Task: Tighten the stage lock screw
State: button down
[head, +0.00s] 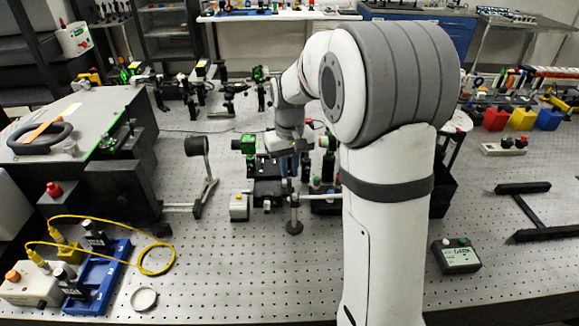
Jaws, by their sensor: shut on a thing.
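My gripper (291,160) is at the middle of the bench, at the end of my arm reaching away from the camera. It points down at the right side of a dark stage assembly (266,186). It is shut on a small part there, at the place of the stage lock screw. The screw is too small and too hidden by the gripper to make out. A green-faced block (248,145) stands at the back left of the stage, and a small white box (239,207) is at its front left.
A round black optic on a tilted mount (204,172) stands left of the stage. A post on a round foot (294,222) is close in front. A blue tray (99,277) and yellow cable (152,262) lie front left. The perforated bench (235,275) is clear in front.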

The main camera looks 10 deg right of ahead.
aim_at(290, 171)
jog(key=m, duration=1.2)
jog(key=shift+r, duration=0.1)
jog(key=shift+m, duration=0.3)
dwell(0.3)
jog(key=c, duration=1.4)
grip_release()
notch_tip(290, 171, up, 8)
jog(key=shift+f, duration=0.15)
